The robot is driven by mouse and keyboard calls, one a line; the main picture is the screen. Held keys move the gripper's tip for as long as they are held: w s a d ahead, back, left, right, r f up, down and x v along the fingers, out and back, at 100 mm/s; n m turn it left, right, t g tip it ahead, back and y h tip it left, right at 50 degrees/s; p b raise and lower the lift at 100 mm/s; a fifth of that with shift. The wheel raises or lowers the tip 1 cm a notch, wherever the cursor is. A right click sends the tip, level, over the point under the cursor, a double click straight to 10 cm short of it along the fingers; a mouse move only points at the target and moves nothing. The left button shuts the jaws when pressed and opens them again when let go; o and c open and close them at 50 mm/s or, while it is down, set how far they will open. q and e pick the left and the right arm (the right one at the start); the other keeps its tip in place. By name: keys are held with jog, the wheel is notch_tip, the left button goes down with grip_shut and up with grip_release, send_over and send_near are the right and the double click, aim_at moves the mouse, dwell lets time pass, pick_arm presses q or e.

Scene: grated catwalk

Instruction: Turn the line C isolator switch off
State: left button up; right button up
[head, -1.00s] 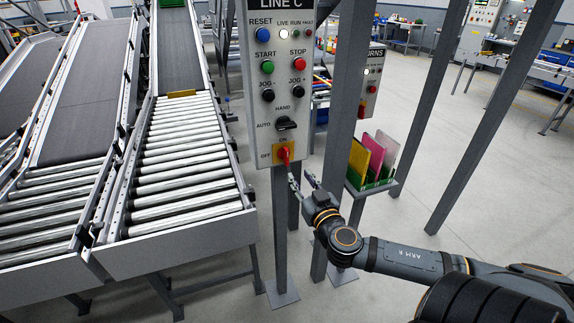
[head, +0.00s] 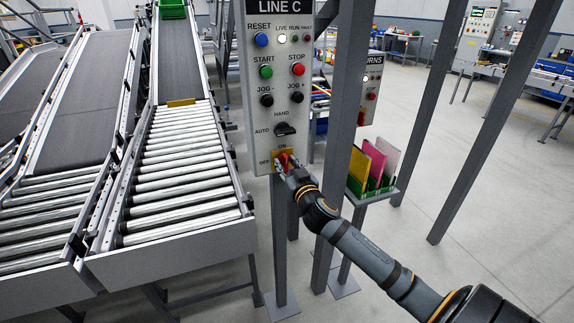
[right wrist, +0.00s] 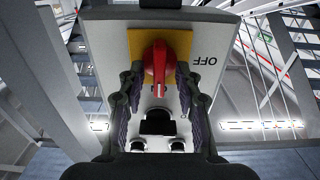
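The line C panel (head: 246,110) stands in the middle of the head view. Its isolator switch (head: 284,158) is a red handle on a yellow plate at the lower end, with ON above and OFF to the left. In the right wrist view the red handle (right wrist: 157,62) shows upside down, its white-marked end towards the bottom of the picture, the ON side. My right gripper (head: 283,168) is at the switch. In the right wrist view its open fingers (right wrist: 159,84) stand on either side of the handle, with a gap showing on each side. My left gripper is out of view.
A black HAND/AUTO selector (head: 285,129) and several buttons sit above the isolator. A roller conveyor (head: 180,170) runs along the left. A grey post (head: 345,120) and a rack of coloured folders (head: 370,165) stand right of the panel.

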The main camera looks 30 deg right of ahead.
grip_shut()
jog(key=shift+n, duration=0.3)
jog(key=n+p, duration=0.1)
jog(key=n, duration=0.2)
jog(key=shift+r+p, duration=0.1)
jog(key=shift+p, duration=0.25)
jog(key=n+p, duration=0.2)
jog(key=n, duration=0.3)
jog(key=shift+a+n, duration=0.15)
jog(key=shift+n, duration=0.15)
jog(key=n+p, duration=0.2)
jog(key=n, duration=0.3)
jog(key=shift+f, duration=0.2)
jog(key=shift+a+f+n+p, duration=0.15)
jog(key=shift+n+p, duration=0.7)
jog(key=shift+n, duration=0.85)
